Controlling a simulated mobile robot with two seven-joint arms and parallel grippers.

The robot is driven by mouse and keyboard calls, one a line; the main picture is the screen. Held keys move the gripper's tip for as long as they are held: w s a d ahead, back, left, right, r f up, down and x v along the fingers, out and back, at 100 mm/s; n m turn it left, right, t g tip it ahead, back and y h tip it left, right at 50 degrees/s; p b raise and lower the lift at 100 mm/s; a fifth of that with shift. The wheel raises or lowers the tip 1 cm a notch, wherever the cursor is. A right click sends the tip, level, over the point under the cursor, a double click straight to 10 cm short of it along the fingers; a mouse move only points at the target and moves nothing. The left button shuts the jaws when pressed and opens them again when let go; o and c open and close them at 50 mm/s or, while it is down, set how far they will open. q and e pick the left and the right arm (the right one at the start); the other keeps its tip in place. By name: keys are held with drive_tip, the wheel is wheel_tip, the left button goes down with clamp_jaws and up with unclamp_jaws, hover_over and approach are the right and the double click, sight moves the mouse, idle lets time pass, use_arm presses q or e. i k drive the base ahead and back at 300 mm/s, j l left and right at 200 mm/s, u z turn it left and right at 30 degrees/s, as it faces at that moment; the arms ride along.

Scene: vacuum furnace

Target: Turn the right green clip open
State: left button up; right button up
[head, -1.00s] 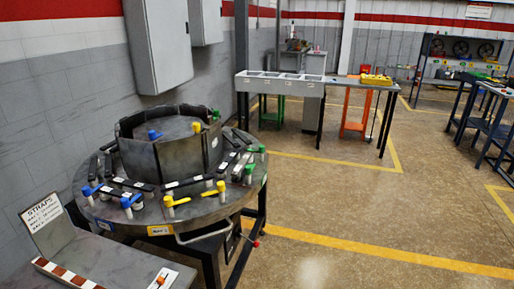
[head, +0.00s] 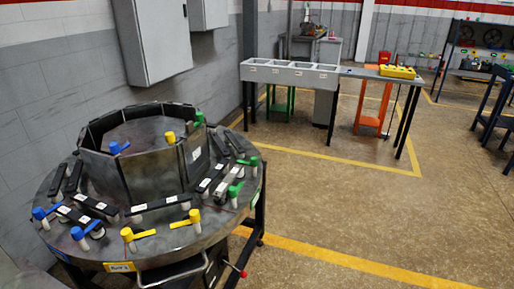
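A round dark metal table (head: 190,247) stands at the left with a ring of upright plates (head: 172,157) in its middle. Two green-handled clips sit at its right side. The nearer, left one (head: 235,190) stands beside a light grey bar (head: 228,184); the farther, right one (head: 250,162) is close to the table's right edge. Both have upright pale posts with green handles on top. How far each handle is turned is too small to tell. Neither of my grippers is in view.
Yellow clips (head: 187,220) and blue clips (head: 87,230) stand along the front and left of the table. A red-tipped lever (head: 243,273) sticks out below its right front. A grey bench with bins (head: 290,70) stands behind.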

sight(254, 161)
drive_tip(key=i+l, duration=0.3)
drive_tip(key=i, duration=0.25)
drive_tip(key=i+l+u, duration=0.1)
drive_tip(key=i+l, duration=0.2)
drive_tip(key=i, duration=0.2)
